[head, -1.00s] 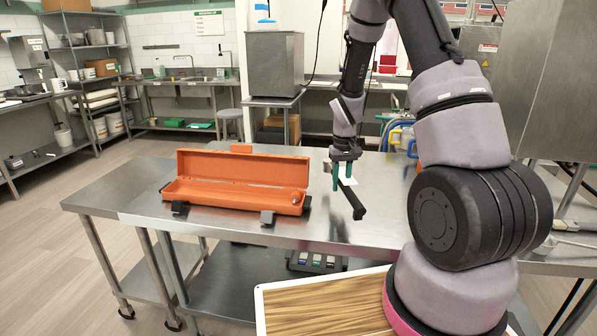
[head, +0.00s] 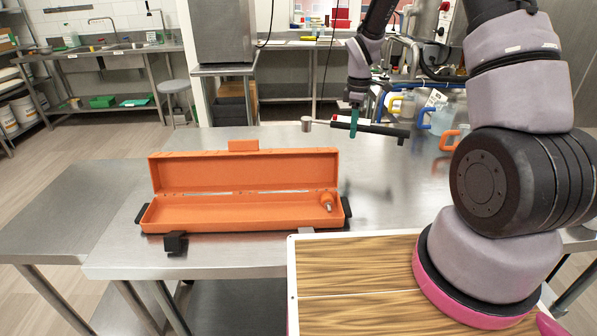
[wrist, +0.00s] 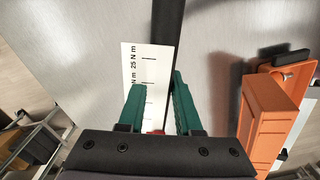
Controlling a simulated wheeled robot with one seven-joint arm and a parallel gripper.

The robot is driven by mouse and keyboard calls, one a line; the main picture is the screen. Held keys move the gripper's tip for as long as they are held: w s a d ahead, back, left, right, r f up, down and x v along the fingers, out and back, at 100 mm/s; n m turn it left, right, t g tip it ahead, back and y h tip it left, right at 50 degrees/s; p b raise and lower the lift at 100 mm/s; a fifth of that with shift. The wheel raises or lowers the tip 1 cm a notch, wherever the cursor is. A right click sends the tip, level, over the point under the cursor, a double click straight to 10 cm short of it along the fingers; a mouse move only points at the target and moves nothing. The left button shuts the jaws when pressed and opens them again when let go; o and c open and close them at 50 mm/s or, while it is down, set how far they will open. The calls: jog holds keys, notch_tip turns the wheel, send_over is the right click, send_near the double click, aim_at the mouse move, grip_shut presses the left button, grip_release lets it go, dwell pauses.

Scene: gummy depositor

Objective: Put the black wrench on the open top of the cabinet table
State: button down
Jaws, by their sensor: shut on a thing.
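The black wrench (head: 385,129) has a long dark handle and a small silver head (head: 307,124) at its left end. My gripper (head: 354,124) is shut on it and holds it nearly level above the steel table (head: 385,190). In the wrist view the wrench's dark bar (wrist: 168,40) runs between the green fingers (wrist: 162,95). A white scale marked "25 N m" lies along the bar. The tabletop beneath the wrench is bare metal. I cannot tell which part is called the cabinet table's open top.
An open orange case (head: 240,212) holding a small silver-tipped piece (head: 328,202) stands on the table, left of the wrench. It also shows in the wrist view (wrist: 270,115). Pitchers with blue, yellow and orange handles (head: 425,115) stand at right. The table's left end (head: 60,200) is bare.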

aim_at(343, 160)
jog(key=a+n, duration=0.1)
jog(key=n, duration=0.1)
jog(key=w+a+r+n, duration=0.1)
jog(key=shift+n, duration=0.4)
jog(key=shift+f, duration=0.1)
notch_tip(343, 160, down, 10)
jog(key=shift+r, duration=0.2)
jog(key=shift+f, duration=0.15)
jog(key=c, duration=0.6)
grip_release()
